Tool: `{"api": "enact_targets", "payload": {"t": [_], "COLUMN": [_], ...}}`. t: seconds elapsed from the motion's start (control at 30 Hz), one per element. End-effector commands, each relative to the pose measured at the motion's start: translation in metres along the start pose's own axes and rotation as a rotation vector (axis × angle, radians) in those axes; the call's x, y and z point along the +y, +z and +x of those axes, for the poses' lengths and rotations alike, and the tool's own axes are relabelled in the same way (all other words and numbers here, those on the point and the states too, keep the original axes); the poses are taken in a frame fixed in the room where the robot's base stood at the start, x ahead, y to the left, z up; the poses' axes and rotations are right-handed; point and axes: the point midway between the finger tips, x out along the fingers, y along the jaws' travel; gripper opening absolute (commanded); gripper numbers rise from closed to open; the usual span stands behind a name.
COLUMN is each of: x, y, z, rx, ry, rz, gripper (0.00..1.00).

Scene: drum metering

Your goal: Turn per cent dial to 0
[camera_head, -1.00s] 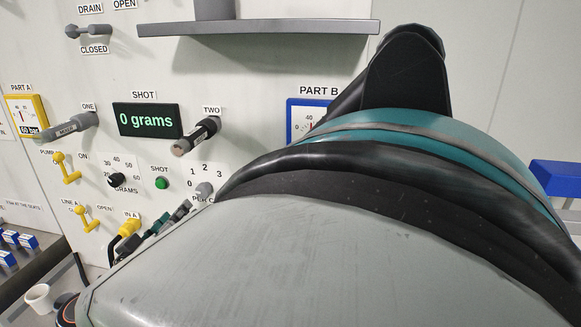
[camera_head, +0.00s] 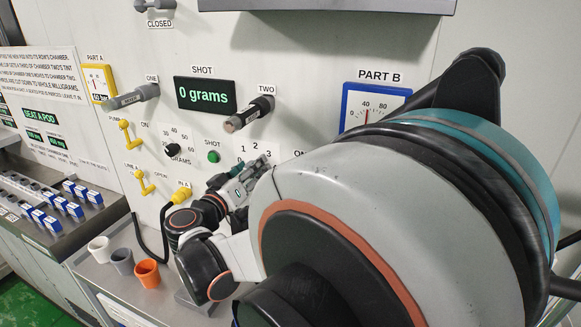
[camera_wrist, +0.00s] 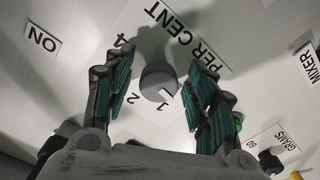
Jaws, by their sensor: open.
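The per cent dial (camera_wrist: 158,82) is a round grey knob on the pale panel. It shows in the wrist view beside an upside-down "PER CENT" label, with the numbers 1 and 2 near its rim. I cannot clearly read its setting, and its 0 mark is not visible there. My gripper (camera_wrist: 157,68) is open, its two dark-green fingers on either side of the dial with gaps showing. In the head view my gripper (camera_head: 243,182) is at the panel just below the numbers 1, 2 and 3 and hides the dial.
The display (camera_head: 207,95) reads "0 grams". The grams dial (camera_head: 172,150), green shot button (camera_head: 213,156) and yellow IN A connector (camera_head: 181,195) are to the left. The TWO handle (camera_head: 250,114) juts out above. Cups, including an orange one (camera_head: 147,273), stand on the shelf below.

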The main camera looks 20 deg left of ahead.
Motion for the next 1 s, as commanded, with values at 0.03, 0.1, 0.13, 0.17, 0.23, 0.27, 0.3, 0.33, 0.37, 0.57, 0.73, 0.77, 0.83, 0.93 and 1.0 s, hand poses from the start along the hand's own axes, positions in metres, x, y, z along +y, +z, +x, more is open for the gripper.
{"api": "enact_targets", "payload": {"t": [0.03, 0.1, 0.13, 0.17, 0.23, 0.27, 0.3, 0.33, 0.37, 0.57, 0.73, 0.77, 0.83, 0.93, 1.0], "x": [0.000, 0.001, 0.000, -0.001, 0.000, -0.001, -0.001, 0.000, 0.000, 0.000, -0.001, -0.001, 0.000, 0.000, 0.000], "y": [-0.001, -0.001, -0.002, -0.002, -0.002, -0.002, -0.002, -0.002, -0.002, -0.002, -0.002, -0.001, -0.001, -0.001, 0.000], "z": [-0.001, -0.001, -0.005, -0.012, -0.025, -0.031, -0.038, -0.044, -0.049, -0.085, -0.113, -0.117, -0.125, -0.133, -0.136], "rx": [0.000, 0.000, 0.001, 0.002, 0.002, 0.002, 0.001, 0.001, 0.002, 0.001, 0.001, 0.001, 0.001, 0.001, 0.000], "ry": [0.000, 0.000, -0.002, -0.004, -0.003, -0.004, -0.003, -0.003, -0.003, -0.003, -0.003, -0.002, -0.002, -0.001, 0.000], "rz": [0.047, 0.124, 0.140, 0.135, 0.133, 0.133, 0.132, 0.132, 0.132, 0.131, 0.130, 0.130, 0.130, 0.130, 0.130], "gripper": [0.51, 0.51, 0.51, 0.51, 0.51, 0.51, 0.51, 0.51, 0.51, 0.51, 0.51, 0.51, 0.51, 0.51, 0.51]}}
